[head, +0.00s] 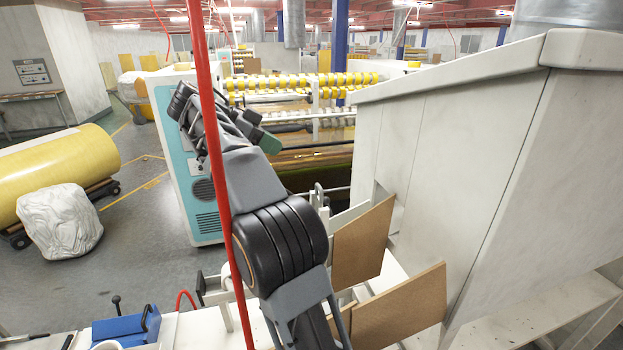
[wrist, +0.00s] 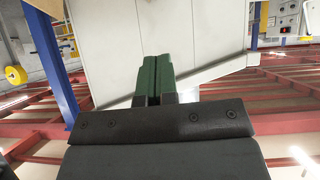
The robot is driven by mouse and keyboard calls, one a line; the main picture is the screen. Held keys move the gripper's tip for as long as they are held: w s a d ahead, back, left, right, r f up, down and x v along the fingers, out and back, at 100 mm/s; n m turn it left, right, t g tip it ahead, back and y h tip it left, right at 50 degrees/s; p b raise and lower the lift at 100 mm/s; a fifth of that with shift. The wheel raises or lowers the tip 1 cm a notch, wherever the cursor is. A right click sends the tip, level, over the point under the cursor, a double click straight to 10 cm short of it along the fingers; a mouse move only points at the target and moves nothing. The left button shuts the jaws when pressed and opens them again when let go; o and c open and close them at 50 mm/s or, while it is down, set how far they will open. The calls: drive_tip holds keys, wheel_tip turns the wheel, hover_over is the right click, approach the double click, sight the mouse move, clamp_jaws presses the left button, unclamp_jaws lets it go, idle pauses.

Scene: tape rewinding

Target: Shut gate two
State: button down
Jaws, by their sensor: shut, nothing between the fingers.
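Two brown board panels, likely the gates, stick out below the white hopper: a farther one (head: 360,246) and a nearer one (head: 400,309). No number shows on either, so I cannot tell which is gate two. Both stand at a slant, and my arm covers part of their left side. My gripper (head: 270,143) is up and to the left of the panels, well apart from them. In the wrist view its green fingers (wrist: 152,80) are together with nothing between them. Neither panel can be made out there.
The large white hopper (head: 440,160) fills the right side. A red hose (head: 215,150) hangs in front of my arm. A teal-and-white machine cabinet (head: 190,165) stands behind it. A yellow roll (head: 60,165) and a wrapped bundle (head: 58,222) sit left. The floor between is open.

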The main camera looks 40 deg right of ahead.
idle(0.3)
drive_tip(key=a+f+x, duration=0.1)
drive_tip(key=f+x, duration=0.1)
drive_tip(key=x, duration=1.1)
drive_tip(key=shift+w+a, duration=0.25)
drive_tip(key=shift+w, duration=0.05)
drive_tip(key=shift+f, duration=0.1)
wheel_tip(320, 180, down, 10)
drive_tip(key=b, duration=1.1)
drive_tip(key=shift+f, duration=0.2)
drive_tip(key=shift+r, duration=0.1)
